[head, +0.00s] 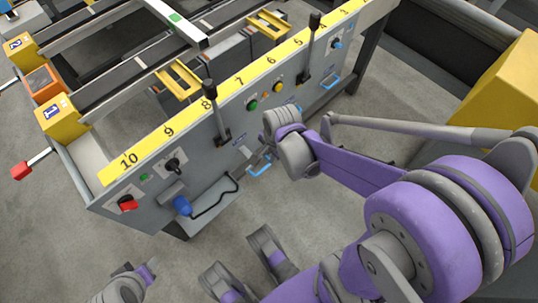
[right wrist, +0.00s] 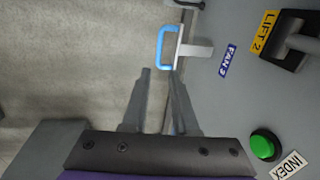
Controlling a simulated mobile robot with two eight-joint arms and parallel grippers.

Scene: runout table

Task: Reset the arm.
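My right gripper (head: 266,155) is close to the front of the grey control panel, beside a blue pull handle (head: 259,169). In the right wrist view the two fingers (right wrist: 160,75) stand apart with nothing between them. The blue handle (right wrist: 161,47) is just beyond their tips, by a label reading FAN 3 (right wrist: 228,60). Whether the fingers touch it cannot be told. A grey and purple part of mine, seemingly the end of my left arm (head: 127,284), shows at the bottom left; its fingers cannot be made out.
The panel has a numbered yellow strip (head: 168,131), black levers (head: 216,115), a red switch (head: 127,203), a blue plug-like part (head: 182,206) on a black cord, and a green button (right wrist: 264,145). A yellow block (head: 505,95) stands at right. The floor before the panel is bare.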

